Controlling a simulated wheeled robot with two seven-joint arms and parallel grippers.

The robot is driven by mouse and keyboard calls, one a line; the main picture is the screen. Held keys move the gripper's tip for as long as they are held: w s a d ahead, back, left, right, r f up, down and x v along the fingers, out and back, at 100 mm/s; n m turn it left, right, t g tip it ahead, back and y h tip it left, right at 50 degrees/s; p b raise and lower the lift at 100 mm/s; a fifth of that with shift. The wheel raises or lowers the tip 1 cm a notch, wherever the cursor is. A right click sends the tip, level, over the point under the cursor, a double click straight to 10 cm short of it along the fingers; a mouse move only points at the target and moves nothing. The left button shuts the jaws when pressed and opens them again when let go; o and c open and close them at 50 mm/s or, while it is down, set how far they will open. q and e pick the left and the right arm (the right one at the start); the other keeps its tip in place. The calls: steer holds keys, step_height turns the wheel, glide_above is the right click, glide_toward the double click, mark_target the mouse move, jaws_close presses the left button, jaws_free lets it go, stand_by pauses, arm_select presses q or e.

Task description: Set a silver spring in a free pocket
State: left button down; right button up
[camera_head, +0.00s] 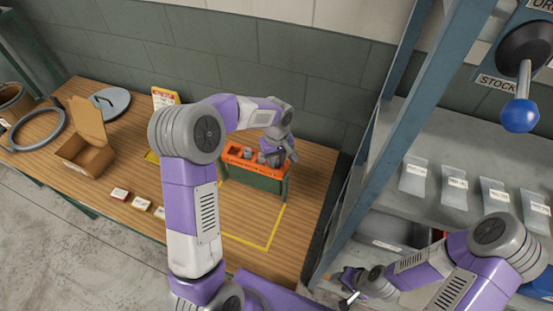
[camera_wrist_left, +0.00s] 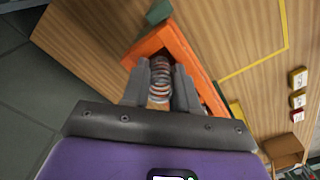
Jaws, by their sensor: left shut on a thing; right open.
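My left gripper (camera_head: 279,157) is at the right end of the orange-topped rack (camera_head: 242,164), which stands on a green base on the wooden table. In the left wrist view my left gripper (camera_wrist_left: 160,82) is shut on a silver spring (camera_wrist_left: 159,80), held between the two fingers. The orange rack top (camera_wrist_left: 150,45) lies just beyond it. I cannot tell whether the spring's far end is inside a pocket. A small grey piece (camera_head: 248,153) shows in the rack left of the gripper. My right gripper (camera_head: 346,297) is open and empty, low by the shelf.
An open cardboard box (camera_head: 85,157), a grey ring (camera_head: 38,130) and a round metal lid (camera_head: 109,102) are on the table's left. Small labelled boxes (camera_head: 141,203) lie near its front edge. A blue-framed shelf (camera_head: 385,150) stands right. Yellow tape (camera_head: 250,243) marks the table.

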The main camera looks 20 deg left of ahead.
arm_select(q)
steer(key=shift+s+f, duration=0.2)
steer(key=shift+f, duration=0.2)
steer(key=c, duration=0.8)
jaws_free()
steer(key=shift+d+f, duration=0.1)
steer(key=r, duration=0.8)
steer(key=shift+w+d+r, duration=0.15)
steer(key=shift+w, duration=0.2)
steer(key=shift+r+p, duration=0.6)
steer(key=shift+r, duration=0.15)
step_height(320, 180, up, 7)
steer(key=p, duration=0.5)
